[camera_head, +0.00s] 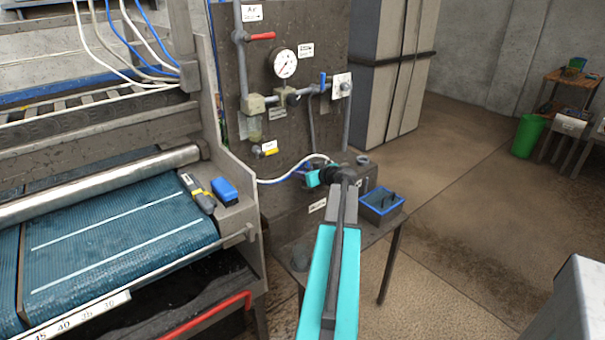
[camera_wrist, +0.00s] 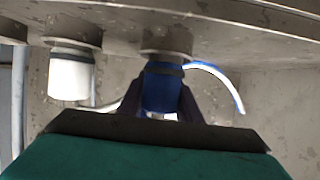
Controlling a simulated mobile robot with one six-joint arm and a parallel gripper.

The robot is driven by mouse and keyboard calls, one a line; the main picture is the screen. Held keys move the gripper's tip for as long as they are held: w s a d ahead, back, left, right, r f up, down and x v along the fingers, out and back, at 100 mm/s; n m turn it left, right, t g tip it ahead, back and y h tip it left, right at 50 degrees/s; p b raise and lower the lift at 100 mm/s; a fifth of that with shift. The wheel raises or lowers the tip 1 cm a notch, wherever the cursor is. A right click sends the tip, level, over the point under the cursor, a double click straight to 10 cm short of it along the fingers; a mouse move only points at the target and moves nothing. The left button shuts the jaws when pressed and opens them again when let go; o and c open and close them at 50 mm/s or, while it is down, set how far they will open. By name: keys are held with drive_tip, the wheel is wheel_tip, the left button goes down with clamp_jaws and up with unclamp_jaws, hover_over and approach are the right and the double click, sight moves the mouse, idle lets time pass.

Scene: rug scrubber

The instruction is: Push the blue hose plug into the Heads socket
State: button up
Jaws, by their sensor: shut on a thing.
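My gripper (camera_wrist: 159,102) is shut on the blue hose plug (camera_wrist: 163,88) in the wrist view, one dark finger on each side of it. The plug's upper end meets a round grey socket (camera_wrist: 167,57) under a metal panel; I cannot tell how deep it sits. A white plug (camera_wrist: 70,76) sits in the neighbouring socket to the left. In the head view my gripper (camera_head: 318,178) is at the bench by the back panel, and my arm hides most of the plug and sockets. The socket labels are too small to read there.
A blue-rimmed tray (camera_head: 381,205) stands on the bench just right of my arm. The back panel (camera_head: 300,120) carries pipes, a gauge (camera_head: 285,63) and valves. A white hose (camera_head: 283,179) runs near my gripper. The machine with a blue belt (camera_head: 110,240) is left.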

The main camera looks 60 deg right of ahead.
idle(0.4)
drive_tip(key=o, duration=1.3)
drive_tip(key=shift+c, duration=0.2)
drive_tip(key=b+v, duration=0.2)
drive_tip(key=v, duration=1.1)
drive_tip(key=shift+s, duration=0.4)
drive_tip(key=shift+a+r, duration=0.1)
drive_tip(key=shift+a, duration=0.05)
